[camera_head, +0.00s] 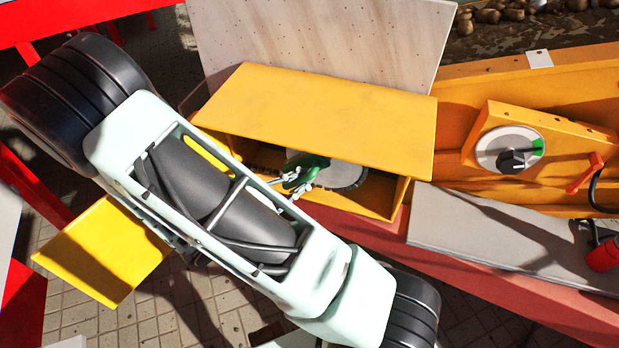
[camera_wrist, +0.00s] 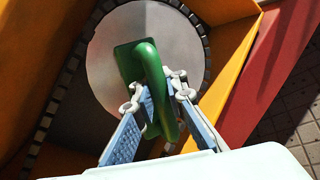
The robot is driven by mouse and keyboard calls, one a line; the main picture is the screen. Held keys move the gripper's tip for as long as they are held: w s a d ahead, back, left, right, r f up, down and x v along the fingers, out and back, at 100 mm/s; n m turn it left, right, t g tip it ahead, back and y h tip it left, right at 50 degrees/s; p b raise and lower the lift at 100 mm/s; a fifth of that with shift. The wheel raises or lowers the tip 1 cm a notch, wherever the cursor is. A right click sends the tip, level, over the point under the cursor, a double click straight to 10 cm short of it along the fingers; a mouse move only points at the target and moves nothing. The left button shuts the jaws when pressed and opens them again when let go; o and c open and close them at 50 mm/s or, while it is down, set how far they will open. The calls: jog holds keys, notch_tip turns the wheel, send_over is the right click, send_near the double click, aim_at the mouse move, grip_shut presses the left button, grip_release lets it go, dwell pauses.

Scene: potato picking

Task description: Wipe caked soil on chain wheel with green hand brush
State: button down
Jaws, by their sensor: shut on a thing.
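The green hand brush (camera_wrist: 150,62) is held in my gripper (camera_wrist: 156,98), whose fingers close on its handle. In the wrist view the brush lies over the face of the grey chain wheel (camera_wrist: 110,77), which has a dark chain around its rim. In the head view the brush (camera_head: 303,170) and the chain wheel (camera_head: 347,176) show inside the open yellow housing (camera_head: 375,196), partly hidden by my arm and the housing's top. I cannot make out the caked soil, nor whether the bristles touch the wheel.
The yellow housing top (camera_head: 330,110) overhangs the wheel, and the side walls stand close to my gripper. A yellow panel (camera_head: 103,250) sticks out at left. A dial (camera_head: 512,150), a red lever (camera_head: 585,172) and a grey plate (camera_head: 490,240) are at right.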

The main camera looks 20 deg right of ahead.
aim_at(303, 162)
jog(key=shift+w+a+r+p, duration=0.8)
jog(key=shift+w+a+r, duration=0.15)
jog(key=shift+r, duration=0.2)
jog(key=s+d, duration=0.8)
jog(key=d, duration=0.1)
jog(key=shift+s+d, duration=0.15)
jog(key=shift+d, duration=0.05)
dwell(0.8)
jog(key=shift+a, duration=0.1)
jog(key=shift+s+a+f+p, duration=0.1)
jog(key=shift+s+a+p, duration=0.3)
jog(key=shift+s+a, duration=0.65)
jog(key=shift+s+a+p, duration=0.35)
jog(key=shift+s+a, duration=0.5)
jog(key=shift+s, duration=0.4)
